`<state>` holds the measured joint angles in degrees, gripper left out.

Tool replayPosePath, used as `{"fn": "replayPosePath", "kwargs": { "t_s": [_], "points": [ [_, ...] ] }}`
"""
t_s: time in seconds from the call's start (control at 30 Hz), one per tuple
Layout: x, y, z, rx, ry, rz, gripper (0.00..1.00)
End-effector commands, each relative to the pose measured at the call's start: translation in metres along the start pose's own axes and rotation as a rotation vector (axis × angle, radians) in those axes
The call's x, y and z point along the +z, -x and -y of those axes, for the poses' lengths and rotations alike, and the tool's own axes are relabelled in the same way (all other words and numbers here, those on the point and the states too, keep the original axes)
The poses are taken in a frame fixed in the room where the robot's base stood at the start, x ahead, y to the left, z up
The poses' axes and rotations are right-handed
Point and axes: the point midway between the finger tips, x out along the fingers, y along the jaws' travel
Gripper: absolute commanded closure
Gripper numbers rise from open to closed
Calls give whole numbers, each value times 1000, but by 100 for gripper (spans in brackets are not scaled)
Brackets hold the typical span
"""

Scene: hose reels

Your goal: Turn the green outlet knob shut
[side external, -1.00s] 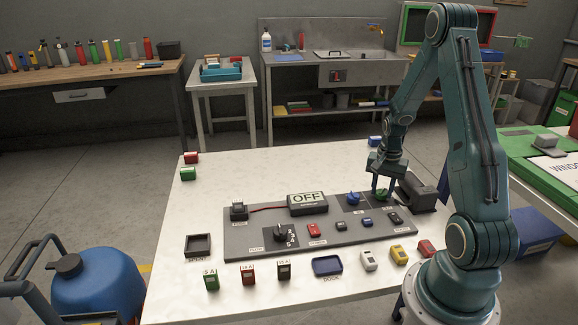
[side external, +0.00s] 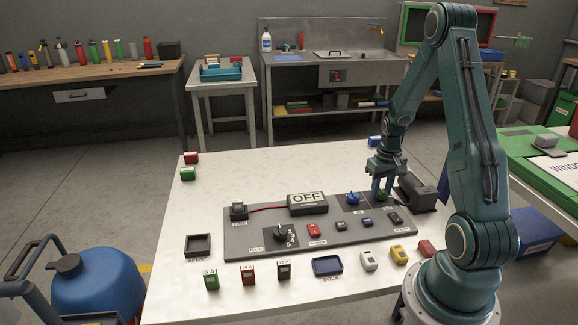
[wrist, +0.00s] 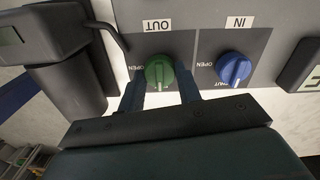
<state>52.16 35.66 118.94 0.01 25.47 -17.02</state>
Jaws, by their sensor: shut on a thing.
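The green outlet knob (wrist: 159,73) sits on the grey panel under an OUT label, with an OPEN mark beside it. My gripper (wrist: 160,88) is shut on the green knob, one finger on each side. In the side external view my gripper (side external: 383,186) covers most of the green knob at the panel's back right. The blue IN knob (wrist: 234,68) is beside it, with OPEN and SHUT marks, and it also shows in the side external view (side external: 353,198). The green knob's SHUT mark is hidden.
A dark box-shaped unit (side external: 417,194) stands close to the right of my gripper. The panel (side external: 262,242) also carries an OFF display (side external: 307,203), a black dial (side external: 284,235) and small coloured switches. Coloured blocks and a blue DOCK tray (side external: 327,266) lie in front.

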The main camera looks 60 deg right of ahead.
Motion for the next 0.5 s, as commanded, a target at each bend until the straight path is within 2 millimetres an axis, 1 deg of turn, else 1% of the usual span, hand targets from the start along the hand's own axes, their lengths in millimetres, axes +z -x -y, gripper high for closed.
{"fn": "replayPosePath", "kwargs": {
  "t_s": [0.2, 0.5],
  "points": [
    [-1, 2, 0, 2, 39, -5, 89],
    [-2, 2, 0, 2, 42, -5, 89]
  ]
}}
